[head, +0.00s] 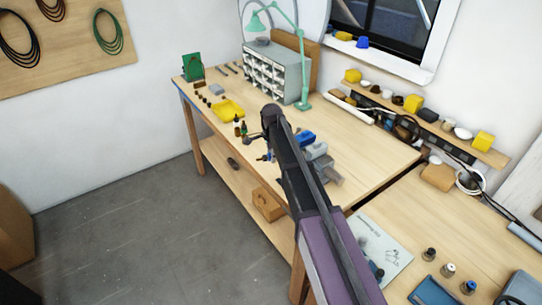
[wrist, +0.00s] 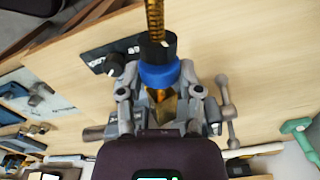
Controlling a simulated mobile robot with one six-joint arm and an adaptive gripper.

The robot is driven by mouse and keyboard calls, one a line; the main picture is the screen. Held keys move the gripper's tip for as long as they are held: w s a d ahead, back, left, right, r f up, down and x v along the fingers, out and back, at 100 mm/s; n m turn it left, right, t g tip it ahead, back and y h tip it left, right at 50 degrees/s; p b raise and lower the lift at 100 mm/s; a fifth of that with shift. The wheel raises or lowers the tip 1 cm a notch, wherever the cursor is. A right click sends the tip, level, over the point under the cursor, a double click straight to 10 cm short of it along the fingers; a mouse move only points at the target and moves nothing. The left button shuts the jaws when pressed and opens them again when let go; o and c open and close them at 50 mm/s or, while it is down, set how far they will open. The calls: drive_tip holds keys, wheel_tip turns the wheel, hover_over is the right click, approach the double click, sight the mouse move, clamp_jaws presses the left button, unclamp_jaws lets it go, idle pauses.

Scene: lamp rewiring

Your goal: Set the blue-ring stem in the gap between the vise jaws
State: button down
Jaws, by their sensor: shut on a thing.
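My gripper (wrist: 157,92) is shut on the blue-ring stem, with a finger on each side of it. The stem has a blue ring (wrist: 160,75), a black collar and a threaded brass rod towards the top of the wrist view. A brass-coloured piece shows below the ring. The grey vise (wrist: 212,108), with its T-handle at the right, is close behind the gripper. Its jaw gap is mostly hidden, and I cannot tell whether the stem is in it or above it.
A yellow tray (head: 229,111), small bottles and a drawer cabinet (head: 277,72) with a green lamp (head: 303,104) stand farther back. A black plate with a knob (wrist: 112,62) lies beside the stem in the wrist view.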

idle(0.4)
drive_tip(key=shift+f+b, duration=1.05)
drive_tip(key=shift+f, duration=0.05)
